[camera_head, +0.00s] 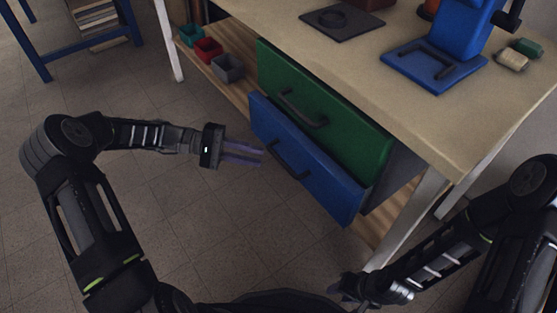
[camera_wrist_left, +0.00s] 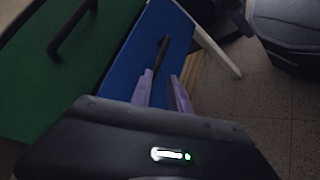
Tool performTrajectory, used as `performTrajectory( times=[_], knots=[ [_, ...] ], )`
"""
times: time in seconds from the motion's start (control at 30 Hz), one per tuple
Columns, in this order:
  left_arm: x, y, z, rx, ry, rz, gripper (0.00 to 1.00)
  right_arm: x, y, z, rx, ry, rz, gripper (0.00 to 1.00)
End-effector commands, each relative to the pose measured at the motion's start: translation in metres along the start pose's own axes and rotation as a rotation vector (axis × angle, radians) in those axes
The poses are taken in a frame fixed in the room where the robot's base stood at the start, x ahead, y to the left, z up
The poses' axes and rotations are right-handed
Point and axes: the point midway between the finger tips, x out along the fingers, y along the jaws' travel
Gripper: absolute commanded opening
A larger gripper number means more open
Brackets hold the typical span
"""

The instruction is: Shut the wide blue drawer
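The wide blue drawer (camera_head: 304,168) is below a green drawer under the workbench. Its front sticks out a little past the green front, so it stands partly open. A dark bar handle (camera_head: 287,160) is on its front. My left gripper (camera_head: 262,154) is just left of the blue front, with its purple fingers pointing at it. In the left wrist view the fingers (camera_wrist_left: 161,92) are apart with nothing between them, and the blue drawer (camera_wrist_left: 150,55) and its handle (camera_wrist_left: 162,54) lie just beyond. Whether they touch the drawer is unclear. My right gripper (camera_head: 345,288) is low at the bottom, its fingers hard to make out.
The green drawer (camera_head: 322,118) with its handle sits directly above. The workbench top (camera_head: 420,110) carries a blue stand (camera_head: 433,65) and small blocks. Small bins (camera_head: 228,68) stand on the lower shelf at left. A table leg (camera_head: 408,217) is right of the drawers. Floor in front is clear.

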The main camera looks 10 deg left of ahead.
Motion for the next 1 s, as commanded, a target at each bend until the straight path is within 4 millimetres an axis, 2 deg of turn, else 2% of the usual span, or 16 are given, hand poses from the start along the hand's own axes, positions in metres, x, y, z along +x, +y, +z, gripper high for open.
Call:
performTrajectory(
  times=[0.1, 0.2, 0.67, 0.77, 1.0],
  knots=[
    [0.0, 0.005, 0.005, 0.172, -0.02, 0.024, 0.22, 0.0, 0.0, 0.0, 0.001, 0.001, 0.0, 0.36],
    [0.0, 0.005, 0.007, 0.256, -0.025, 0.026, 0.22, 0.0, 0.0, 0.0, 0.001, 0.001, 0.0, 0.36],
    [0.004, 0.004, 0.007, 0.282, -0.025, 0.024, 0.22, 0.002, 0.001, 0.0, 0.001, 0.0, 0.0, 0.36],
    [0.012, 0.004, 0.007, 0.283, -0.025, 0.023, 0.22, 0.004, 0.001, 0.0, 0.001, 0.001, 0.0, 0.36],
    [0.048, 0.004, 0.008, 0.282, -0.027, 0.023, 0.22, 0.013, 0.004, -0.001, 0.002, 0.006, 0.001, 0.36]
  ],
)
